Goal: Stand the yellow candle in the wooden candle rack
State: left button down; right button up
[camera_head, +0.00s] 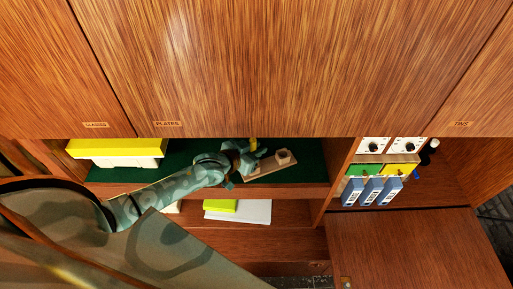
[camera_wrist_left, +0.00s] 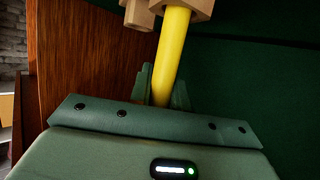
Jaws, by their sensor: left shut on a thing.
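The yellow candle (camera_head: 254,143) is held in my left gripper (camera_head: 256,154), whose jaws are shut on it over the green shelf. The wooden candle rack (camera_head: 271,169) is a light board lying beside the gripper, with a wooden cup (camera_head: 283,156) near its right end. In the left wrist view the candle (camera_wrist_left: 171,55) runs up from between the jaws (camera_wrist_left: 162,92) to a wooden cup (camera_wrist_left: 188,8). That end of the candle is hidden at the cup, and I cannot tell whether it is inside. Another wooden piece (camera_wrist_left: 138,15) shows beside it. My right gripper is not in view.
Closed teak cabinet doors (camera_head: 200,60) hang above the shelf. A yellow and white stack (camera_head: 117,150) lies at the shelf's left. An upright wooden divider (camera_head: 335,170) stands right of the rack, with blue binders (camera_head: 372,190) beyond it. Green shelf (camera_head: 180,158) lies bare behind my arm.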

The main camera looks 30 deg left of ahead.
pick_arm(q)
jog(key=shift+f+b, duration=0.4)
jog(key=shift+f, duration=0.25)
jog(key=c, duration=1.2)
grip_release()
jog(key=shift+c, duration=0.2)
jog(key=p+v, duration=0.2)
jog(key=v, duration=1.4)
jog(key=shift+s, duration=0.2)
jog(key=shift+a, duration=0.1)
